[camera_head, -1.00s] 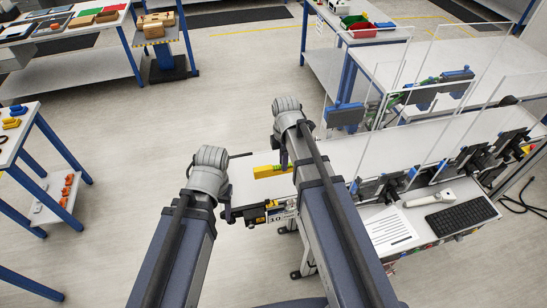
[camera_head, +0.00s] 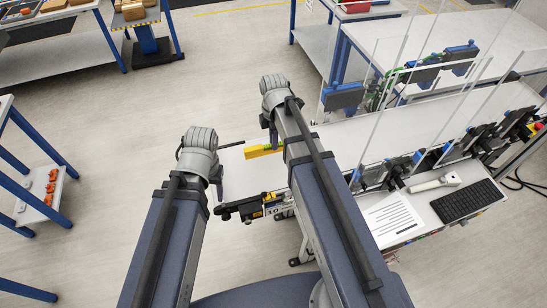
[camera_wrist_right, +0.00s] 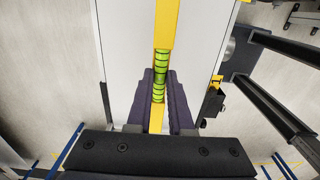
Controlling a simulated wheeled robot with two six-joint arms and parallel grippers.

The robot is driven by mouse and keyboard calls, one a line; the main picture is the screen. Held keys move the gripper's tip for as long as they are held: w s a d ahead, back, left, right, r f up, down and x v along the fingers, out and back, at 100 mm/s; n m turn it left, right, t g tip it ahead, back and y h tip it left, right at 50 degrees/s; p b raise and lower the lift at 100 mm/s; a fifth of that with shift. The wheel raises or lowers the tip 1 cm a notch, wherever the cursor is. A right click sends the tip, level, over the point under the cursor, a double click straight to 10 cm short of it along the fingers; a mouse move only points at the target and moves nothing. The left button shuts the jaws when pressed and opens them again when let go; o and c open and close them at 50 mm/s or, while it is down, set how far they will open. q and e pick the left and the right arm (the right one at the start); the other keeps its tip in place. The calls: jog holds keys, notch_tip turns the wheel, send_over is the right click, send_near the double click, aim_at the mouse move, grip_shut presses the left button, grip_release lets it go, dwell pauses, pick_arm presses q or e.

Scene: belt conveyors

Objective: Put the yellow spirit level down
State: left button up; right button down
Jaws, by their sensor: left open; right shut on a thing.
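The yellow spirit level (camera_head: 262,151) shows in the head view over the near left end of the white belt (camera_head: 240,175), partly hidden behind my right arm. In the right wrist view the level, with its green vial (camera_wrist_right: 160,72), lies between the dark jaws of my right gripper (camera_wrist_right: 160,100). My right gripper (camera_head: 272,135) is shut on it, above the belt. I cannot tell whether the level touches the belt. My left gripper (camera_head: 219,188) is open and empty, beside the belt's left end.
A dark sensor unit (camera_head: 245,207) sits at the belt's front left corner. Clear upright panels (camera_head: 400,110) and dark blue devices (camera_head: 370,174) line the belt further right. A paper sheet (camera_head: 390,218) and a keyboard (camera_head: 468,201) lie on the side shelf. The belt between is bare.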

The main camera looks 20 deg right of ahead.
aim_at(274, 152)
jog(key=shift+f+b, duration=2.5)
jog(key=shift+f, duration=0.65)
jog(key=shift+r, duration=0.15)
jog(key=c, duration=0.8)
grip_release()
notch_tip(274, 152, up, 12)
jog(key=p, duration=1.2)
jog(key=s+a+m, duration=0.3)
jog(key=s+m, duration=0.2)
jog(key=s+a+m, duration=0.4)
jog(key=m, duration=0.1)
jog(key=s+a+m+h, duration=0.1)
jog(key=s+a+m, duration=0.2)
jog(key=s+m, duration=0.1)
jog(key=shift+s+a+r+m, duration=0.1)
jog(key=shift+s+a+m, duration=0.1)
jog(key=shift+s, duration=0.2)
jog(key=shift+s+a+m, duration=0.1)
jog(key=shift+s+m, duration=0.1)
jog(key=shift+s, duration=0.2)
